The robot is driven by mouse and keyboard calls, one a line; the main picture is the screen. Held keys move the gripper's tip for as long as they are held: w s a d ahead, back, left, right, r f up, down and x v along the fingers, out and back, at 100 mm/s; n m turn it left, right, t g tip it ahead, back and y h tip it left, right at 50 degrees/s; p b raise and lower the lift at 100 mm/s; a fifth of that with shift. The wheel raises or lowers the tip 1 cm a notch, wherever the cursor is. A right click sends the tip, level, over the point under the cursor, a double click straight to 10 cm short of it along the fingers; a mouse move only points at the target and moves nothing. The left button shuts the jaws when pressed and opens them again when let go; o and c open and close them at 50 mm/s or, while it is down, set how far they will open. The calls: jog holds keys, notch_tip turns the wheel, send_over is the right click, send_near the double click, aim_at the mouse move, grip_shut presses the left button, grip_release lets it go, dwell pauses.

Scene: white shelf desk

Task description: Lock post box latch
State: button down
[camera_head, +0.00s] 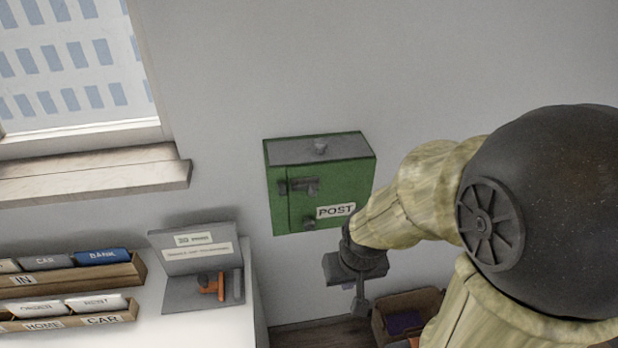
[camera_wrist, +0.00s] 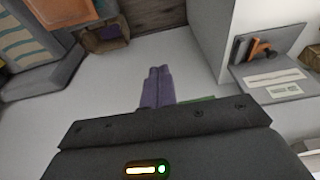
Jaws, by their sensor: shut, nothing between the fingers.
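The green post box (camera_head: 285,209) hangs on the wall in the head view, with a grey top and a "POST" label. Its dark latch (camera_head: 299,186) is on the upper left of the front, and a small dark knob (camera_head: 309,223) is lower down. My gripper (camera_head: 360,308) is below the box's lower right corner, apart from the latch, its fingers pointing down. In the wrist view the two fingers (camera_wrist: 158,88) are together with nothing between them. Only a thin green strip (camera_wrist: 197,99), likely the box, shows behind them there; the latch is out of that view.
A white desk (camera_head: 200,328) stands at lower left with file trays (camera_head: 75,279) and a grey stand (camera_head: 190,260) holding an orange-handled object (camera_head: 213,286). A brown box (camera_head: 407,305) is on the floor below my gripper. A window sill (camera_head: 95,177) juts out left of the post box.

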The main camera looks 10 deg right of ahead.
jog(key=w+d+r+t+y+p, duration=0.1)
jog(key=w+d+r+p, duration=0.2)
jog(key=w+r, duration=0.5)
jog(key=w+d+r+m+t+y+p, duration=0.1)
jog(key=w+d+r+y+p, duration=0.1)
jog(key=w+r, duration=0.6)
notch_tip(320, 180, up, 2)
jog(key=shift+w+d+r+p, duration=0.2)
jog(key=shift+d+p, duration=0.3)
jog(key=shift+p, duration=0.45)
jog(key=shift+f, duration=0.1)
jog(key=w+a+f+p, duration=0.1)
jog(key=a+f, duration=0.1)
jog(key=f, duration=0.1)
jog(key=w+a+f+p, duration=0.1)
jog(key=w+a+f, duration=0.1)
jog(key=f, duration=0.2)
jog(key=w+a+f+p, duration=0.1)
jog(key=a+f, duration=0.1)
jog(key=f, duration=0.1)
jog(key=shift+w+a+f, duration=0.25)
jog(key=shift+w, duration=0.05)
